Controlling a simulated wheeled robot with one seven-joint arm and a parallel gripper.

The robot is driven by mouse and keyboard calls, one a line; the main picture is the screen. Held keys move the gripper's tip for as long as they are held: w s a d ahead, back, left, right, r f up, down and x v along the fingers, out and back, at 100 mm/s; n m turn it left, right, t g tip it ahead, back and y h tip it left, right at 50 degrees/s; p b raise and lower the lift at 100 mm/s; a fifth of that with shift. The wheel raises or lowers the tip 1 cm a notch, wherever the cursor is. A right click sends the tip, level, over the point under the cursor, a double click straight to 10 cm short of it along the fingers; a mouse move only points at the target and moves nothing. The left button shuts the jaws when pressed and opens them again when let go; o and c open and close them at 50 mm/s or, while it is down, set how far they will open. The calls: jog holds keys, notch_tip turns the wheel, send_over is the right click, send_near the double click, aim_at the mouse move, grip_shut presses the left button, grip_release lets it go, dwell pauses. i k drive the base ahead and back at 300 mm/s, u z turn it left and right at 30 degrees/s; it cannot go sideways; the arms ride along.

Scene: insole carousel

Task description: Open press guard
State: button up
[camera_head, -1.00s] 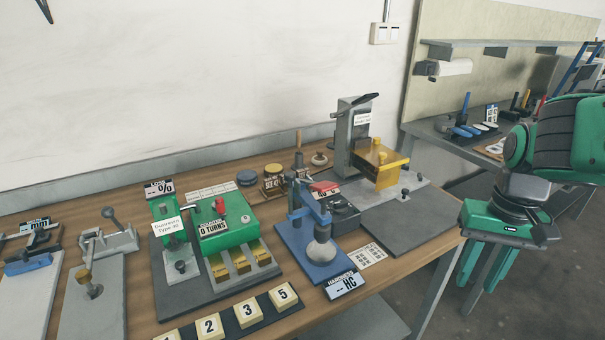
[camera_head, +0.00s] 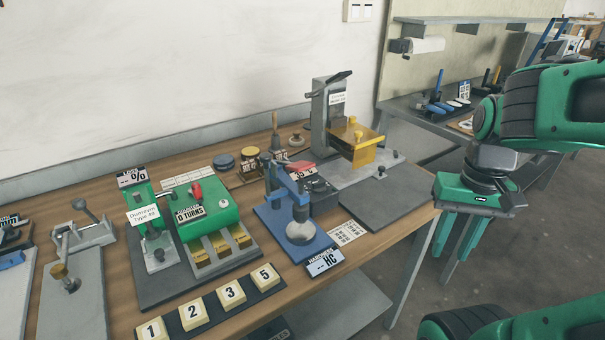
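The press (camera_head: 321,118) is a grey upright frame on a grey base plate near the right end of the wooden bench, with a dark lever at its top. The yellow guard (camera_head: 362,153) stands at the front of the press, with yellow knobs on its top; it appears to be in place across the press opening. My gripper (camera_head: 455,255) hangs to the right of the bench, apart from the press and guard, fingers pointing down. A gap shows between its green fingers, and nothing is held.
A blue hardness tester (camera_head: 292,225), a green turns machine (camera_head: 206,209) and numbered blocks (camera_head: 231,293) stand left of the press. A second bench (camera_head: 425,118) is behind at right. The floor beside my gripper is clear.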

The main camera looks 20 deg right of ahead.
aim_at(364, 153)
jog(key=z, duration=1.7)
jog(key=k, duration=0.9)
jog(key=u, duration=1.1)
jog(key=i, duration=0.5)
jog(key=z, duration=0.1)
